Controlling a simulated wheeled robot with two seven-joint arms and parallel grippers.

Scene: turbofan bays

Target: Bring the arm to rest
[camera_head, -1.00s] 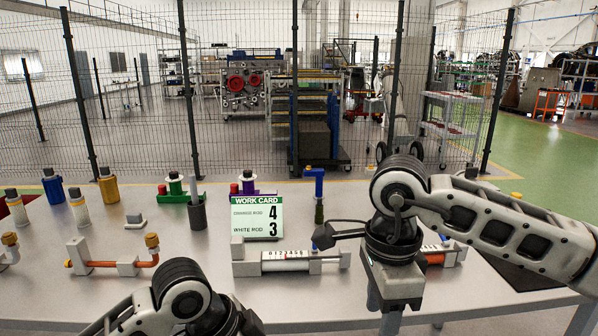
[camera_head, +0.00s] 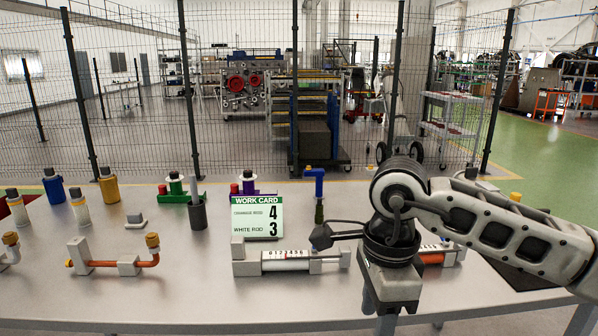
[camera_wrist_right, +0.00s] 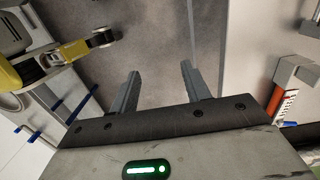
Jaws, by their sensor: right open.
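My right arm comes in from the right in the head view, its elbow bent and its forearm hanging down by the table's front edge. My right gripper (camera_wrist_right: 160,72) is open in the right wrist view, with two grey fingers apart and nothing between them. Grey floor shows beyond the fingers. In the head view the gripper's lower part is mostly hidden below the wrist. My left arm is in none of the current frames.
The right arm partly hides another fixture (camera_head: 440,255).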

